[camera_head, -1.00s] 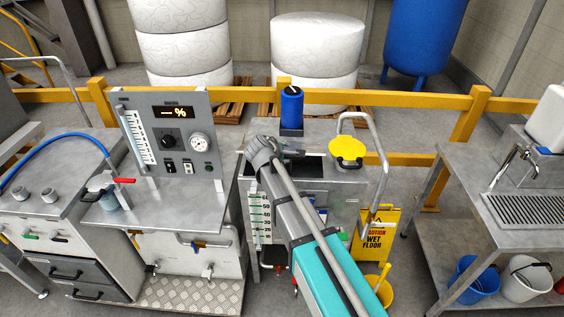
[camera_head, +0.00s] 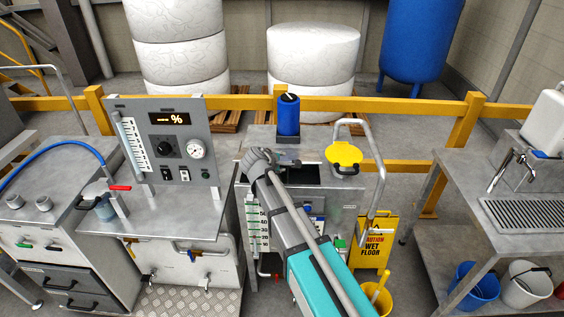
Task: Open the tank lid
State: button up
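The steel tank (camera_head: 345,196) stands in the middle, with a level scale on its front left. A yellow round lid (camera_head: 343,153) with a dark handle lies flat at the right of its top. A dark rectangular area (camera_head: 305,175) shows left of the lid. My arm reaches up from the bottom over the tank front. My gripper (camera_head: 289,162) is over the tank top, left of the lid and apart from it in the picture.
A bent steel pipe (camera_head: 376,180) curves beside the lid on the right. A gauge panel (camera_head: 170,145) stands on the left bench. A yellow wet-floor sign (camera_head: 372,243) and a steel sink table (camera_head: 520,180) are to the right.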

jog(key=p+v, duration=0.8)
jog(key=v, duration=0.7)
jog(key=shift+s+f, duration=0.2)
jog(key=shift+s, duration=0.15)
dwell(1.3)
jog(key=shift+a, duration=0.1)
dwell(0.6)
jog(key=s+d+f+m+g+y, duration=0.1)
jog(key=s+d+f+m+g, duration=0.1)
jog(key=d, duration=0.7)
jog(key=s+d+f+m+g+y, duration=0.2)
jog(key=s+d+f+m+g, duration=0.1)
jog(key=s+d+m, duration=0.3)
jog(key=s+d+f+m+g+y, duration=0.1)
jog(key=s+d+f+m+g, duration=0.2)
jog(key=d+m, duration=0.5)
jog(key=shift+s+d+f+g+y, duration=0.35)
jog(key=shift+s+d+g, duration=0.55)
jog(key=shift+d, duration=1.75)
jog(key=shift+r, duration=0.1)
